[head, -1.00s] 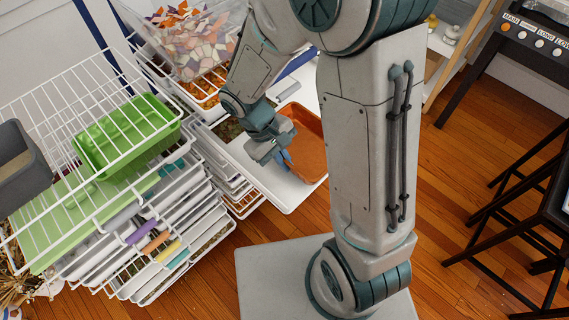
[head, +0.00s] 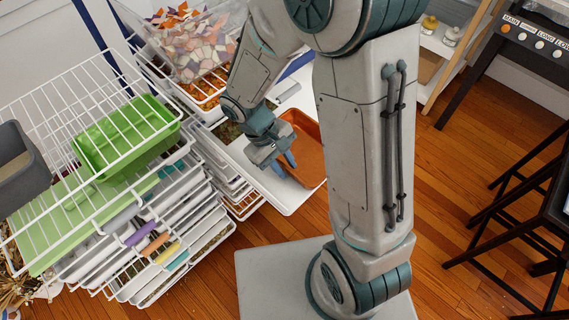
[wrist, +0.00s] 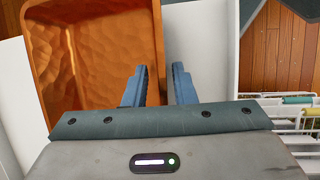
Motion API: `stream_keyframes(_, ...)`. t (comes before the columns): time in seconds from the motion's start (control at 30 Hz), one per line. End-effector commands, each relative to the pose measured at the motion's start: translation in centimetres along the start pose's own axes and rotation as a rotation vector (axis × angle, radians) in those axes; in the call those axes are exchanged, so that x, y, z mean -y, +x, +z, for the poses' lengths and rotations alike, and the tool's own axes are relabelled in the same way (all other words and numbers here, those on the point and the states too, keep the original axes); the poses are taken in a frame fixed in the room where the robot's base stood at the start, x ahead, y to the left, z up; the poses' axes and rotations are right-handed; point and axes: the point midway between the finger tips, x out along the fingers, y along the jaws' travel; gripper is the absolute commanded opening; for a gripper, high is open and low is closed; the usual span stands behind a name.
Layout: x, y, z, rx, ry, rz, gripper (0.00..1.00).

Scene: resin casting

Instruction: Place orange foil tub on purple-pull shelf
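The orange foil tub (head: 304,142) lies on a white surface (head: 292,200) right of the wire drawers in the head view. My arm partly hides it. In the wrist view the tub (wrist: 95,50) fills the upper left, and its inside looks empty. My gripper (wrist: 160,72) is open at the tub's right wall, with one blue finger over the inside and the other outside. I cannot tell whether either touches. My gripper (head: 284,162) also shows at the tub's near left side in the head view. A purple pull (head: 138,236) marks one drawer in the stack.
A yellow pull (head: 167,253) and other coloured pulls sit near the purple one. A green bin (head: 125,135) stands in the upper wire basket. A clear bin of shards (head: 190,40) is behind.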

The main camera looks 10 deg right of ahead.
Motion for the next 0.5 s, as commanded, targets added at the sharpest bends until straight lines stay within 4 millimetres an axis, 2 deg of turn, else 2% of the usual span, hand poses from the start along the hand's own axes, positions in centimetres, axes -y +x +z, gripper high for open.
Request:
stream_keyframes(0.3, 0.0, -7.0, 0.0, -0.008, -0.001, 0.002, 0.24)
stream_keyframes(0.5, 0.0, -10.3, -0.1, -0.006, 0.000, 0.001, 0.24)
